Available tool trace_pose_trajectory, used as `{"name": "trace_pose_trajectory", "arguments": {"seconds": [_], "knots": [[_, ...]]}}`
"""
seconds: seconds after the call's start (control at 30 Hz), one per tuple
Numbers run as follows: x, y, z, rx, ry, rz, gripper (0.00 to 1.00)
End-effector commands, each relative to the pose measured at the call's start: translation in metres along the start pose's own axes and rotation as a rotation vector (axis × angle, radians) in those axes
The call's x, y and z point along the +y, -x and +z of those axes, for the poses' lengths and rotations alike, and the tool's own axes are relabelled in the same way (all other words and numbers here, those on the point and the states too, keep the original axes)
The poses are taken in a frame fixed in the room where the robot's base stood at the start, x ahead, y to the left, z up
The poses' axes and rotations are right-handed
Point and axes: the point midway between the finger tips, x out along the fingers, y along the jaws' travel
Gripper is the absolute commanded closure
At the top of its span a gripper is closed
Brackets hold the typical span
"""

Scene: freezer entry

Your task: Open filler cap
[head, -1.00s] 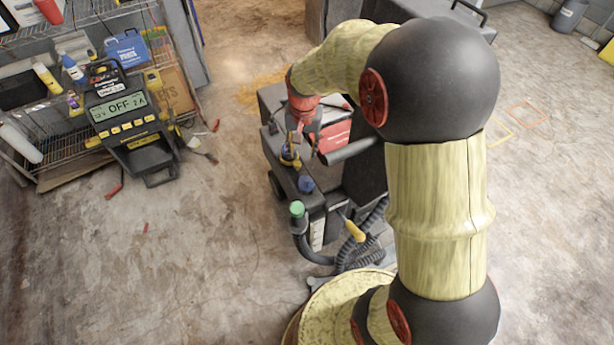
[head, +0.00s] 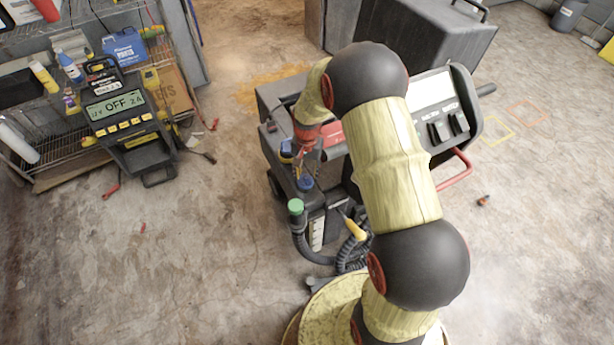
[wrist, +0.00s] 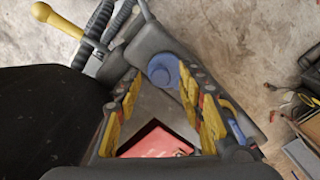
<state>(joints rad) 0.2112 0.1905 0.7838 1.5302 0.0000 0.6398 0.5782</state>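A round blue cap (head: 305,183) sits on top of the dark cart-like machine (head: 282,180). A green cap (head: 296,207) tops an upright pipe at the machine's near left corner. No label shows which one is the filler cap. My gripper (head: 304,166) points down just above the blue cap, partly covering the machine top behind it. In the wrist view my gripper (wrist: 160,82) is open, its yellow-padded fingers spread. The blue cap (wrist: 163,70) shows in the gap between the fingertips, and nothing is held. Whether the fingertips reach down beside the cap I cannot tell.
Another blue part (head: 287,150) stands on the machine just behind my gripper. A yellow-handled hose (head: 355,229) hangs at the machine's near side. A control panel (head: 440,105) rises at right, above a red handle (head: 457,170).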

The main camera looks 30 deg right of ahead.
Motion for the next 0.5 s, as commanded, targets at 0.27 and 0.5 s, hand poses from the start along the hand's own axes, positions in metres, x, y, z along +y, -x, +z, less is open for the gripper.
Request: {"name": "trace_pose_trajectory", "arguments": {"seconds": [0.27,0.5], "knots": [[-0.0007,-0.0076,-0.0010,0.003,0.000,-0.002,0.61],[-0.0006,-0.0074,-0.0009,0.002,0.000,-0.002,0.71]]}}
